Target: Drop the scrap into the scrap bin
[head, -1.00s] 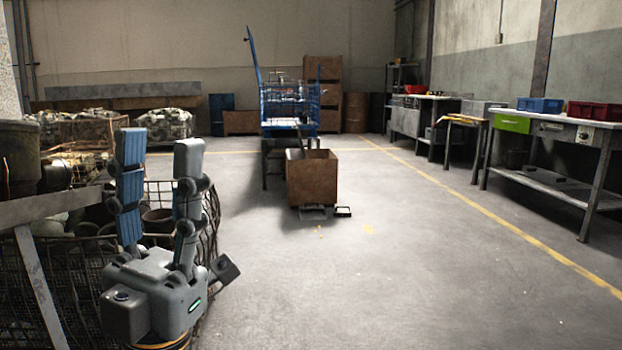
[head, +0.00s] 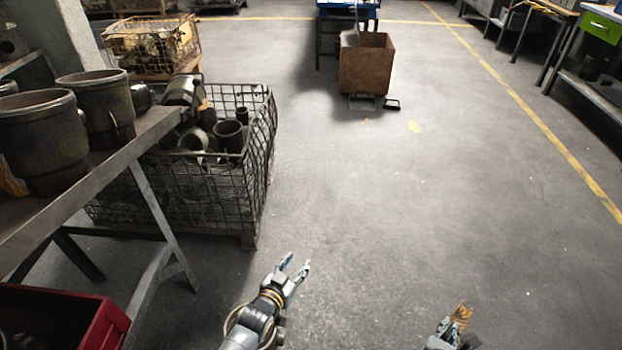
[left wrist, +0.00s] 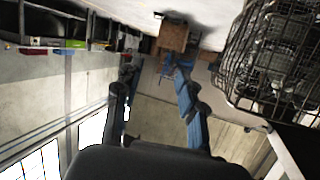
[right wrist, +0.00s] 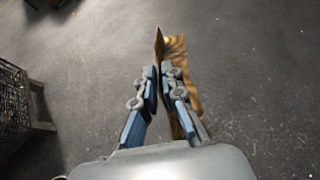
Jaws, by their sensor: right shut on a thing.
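A crumpled, yellow-brown piece of scrap (right wrist: 176,50) is pinched between the blue-padded fingers of my right gripper (right wrist: 158,76), which is shut on it. In the head view the scrap (head: 461,314) sticks up from my right gripper (head: 452,328) at the lower edge, above the floor. My left gripper (head: 296,263) is open and empty at the lower middle. Its parted fingers also show in the left wrist view. A rusty brown, open-topped box (head: 366,72), seemingly the scrap bin, stands on the floor well ahead; its inside is mostly hidden.
A wire-mesh crate (head: 262,160) of metal parts stands at the left. A bench (head: 95,195) with large pots and a red bin (head: 105,325) are closer on the left. Workbenches (head: 580,60) line the right. The floor between is clear up to the brown box.

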